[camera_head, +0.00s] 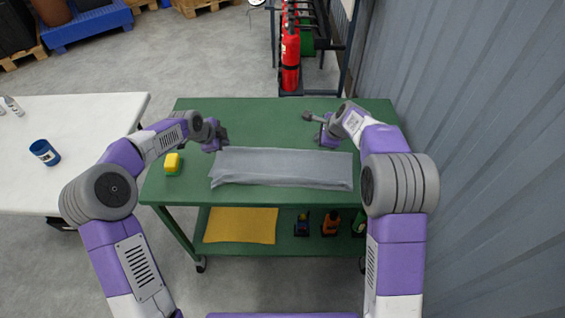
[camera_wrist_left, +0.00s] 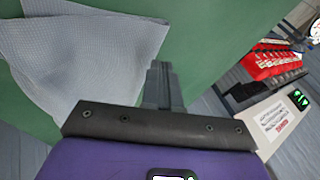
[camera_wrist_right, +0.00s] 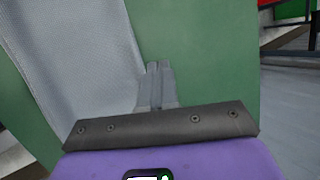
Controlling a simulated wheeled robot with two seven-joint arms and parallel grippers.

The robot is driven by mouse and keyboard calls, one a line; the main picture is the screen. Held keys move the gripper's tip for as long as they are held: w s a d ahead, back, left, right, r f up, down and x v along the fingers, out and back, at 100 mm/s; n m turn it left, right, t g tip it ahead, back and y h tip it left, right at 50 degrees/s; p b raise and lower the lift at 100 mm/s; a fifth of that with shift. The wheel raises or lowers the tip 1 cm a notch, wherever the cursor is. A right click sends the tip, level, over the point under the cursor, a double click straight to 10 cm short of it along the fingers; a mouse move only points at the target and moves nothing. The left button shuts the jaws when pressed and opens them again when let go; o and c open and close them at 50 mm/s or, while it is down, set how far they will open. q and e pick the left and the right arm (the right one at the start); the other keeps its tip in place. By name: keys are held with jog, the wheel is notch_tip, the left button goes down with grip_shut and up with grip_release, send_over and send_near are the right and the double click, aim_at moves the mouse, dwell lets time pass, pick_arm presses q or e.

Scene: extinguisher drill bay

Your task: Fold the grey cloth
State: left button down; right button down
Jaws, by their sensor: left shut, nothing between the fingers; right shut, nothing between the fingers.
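The grey cloth (camera_head: 282,168) lies on the green cart top as a wide flat band, longer from left to right, with a layered strip along its front edge at the left. It also shows in the left wrist view (camera_wrist_left: 85,50) and the right wrist view (camera_wrist_right: 75,50). My left gripper (camera_head: 219,143) is shut and empty just beyond the cloth's far left corner. My right gripper (camera_head: 318,141) is shut and empty just beyond the cloth's far edge, toward its right end. The cloth lies beside the fingers in both wrist views.
The green cart (camera_head: 270,112) has free room behind the cloth. A yellow and green sponge (camera_head: 173,164) sits at its left edge. A hammer-like tool (camera_head: 312,117) lies near my right gripper. A corrugated wall (camera_head: 480,130) stands right.

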jog(key=shift+f, duration=0.2)
jog(key=shift+f, duration=0.25)
dwell(0.3)
